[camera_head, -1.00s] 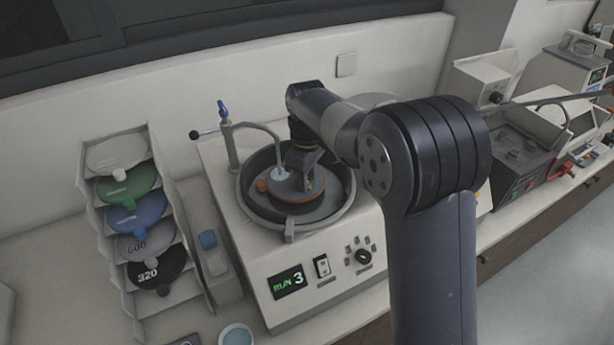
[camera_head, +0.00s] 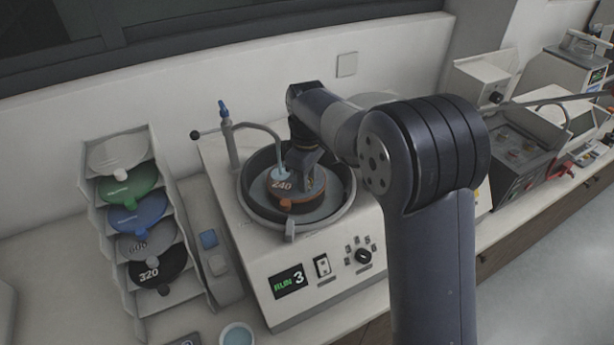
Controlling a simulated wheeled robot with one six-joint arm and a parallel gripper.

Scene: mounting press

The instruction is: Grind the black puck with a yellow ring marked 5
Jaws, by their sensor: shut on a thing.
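My gripper (camera_head: 307,180) reaches down into the bowl (camera_head: 243,200) of the grinding machine (camera_head: 225,165), low over the disc. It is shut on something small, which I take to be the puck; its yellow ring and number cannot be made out. The disc (camera_head: 281,185) in the bowl is dark with an orange-brown edge and tab, and is marked 240. A thin curved water spout (camera_head: 262,127) ends above the disc. The machine's display (camera_head: 289,282) reads RUN 3 in green and white. A rocker switch (camera_head: 322,266) and a black knob (camera_head: 362,256) sit beside it.
A rack (camera_head: 92,215) of several discs, including 600 and 320, stands at the left. More machines (camera_head: 515,140) stand along the right.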

